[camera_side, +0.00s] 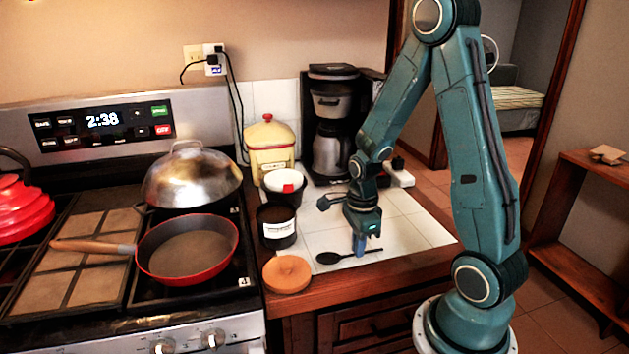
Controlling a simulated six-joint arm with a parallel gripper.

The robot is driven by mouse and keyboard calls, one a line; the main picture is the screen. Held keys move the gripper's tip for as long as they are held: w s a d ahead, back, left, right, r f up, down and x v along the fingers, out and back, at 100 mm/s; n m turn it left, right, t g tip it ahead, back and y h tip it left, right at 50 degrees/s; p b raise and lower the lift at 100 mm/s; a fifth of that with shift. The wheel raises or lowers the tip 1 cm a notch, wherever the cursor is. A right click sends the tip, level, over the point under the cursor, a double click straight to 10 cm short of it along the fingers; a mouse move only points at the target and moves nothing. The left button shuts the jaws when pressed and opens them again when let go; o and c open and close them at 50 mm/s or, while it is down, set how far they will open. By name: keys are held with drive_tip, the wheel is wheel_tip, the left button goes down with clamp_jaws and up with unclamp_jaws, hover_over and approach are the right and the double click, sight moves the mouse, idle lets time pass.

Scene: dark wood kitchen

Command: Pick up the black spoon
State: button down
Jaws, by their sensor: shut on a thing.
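The black spoon (328,258) lies on the white tiled counter near its front edge, bowl to the left and handle to the right. My gripper (359,250) points down at the spoon's handle. Its fingers are shut on the handle, and the spoon still appears to be at the counter surface. The fingers hide part of the handle; its thin end shows just to the right of them.
A wooden lid (287,273) lies left of the spoon. A black canister (277,226) with a white label stands behind it. A coffee maker (333,120) and yellow canister (270,146) stand farther back. The red pan (187,250) sits on the stove. Tiles right of my gripper are clear.

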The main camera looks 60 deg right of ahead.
wheel_tip(320, 180, up, 20)
drive_tip(key=shift+f, duration=0.2)
idle(0.5)
idle(1.0)
drive_tip(key=w+f+n+t+h, duration=0.1)
drive_tip(key=w+n+h, duration=0.6)
drive_tip(key=w, duration=1.4)
drive_tip(key=shift+w+n+t+h, duration=0.2)
drive_tip(key=shift+n+t+h, duration=0.25)
drive_tip(key=shift+n, duration=2.05)
drive_tip(key=shift+d+f, duration=0.1)
drive_tip(key=shift+f, duration=0.2)
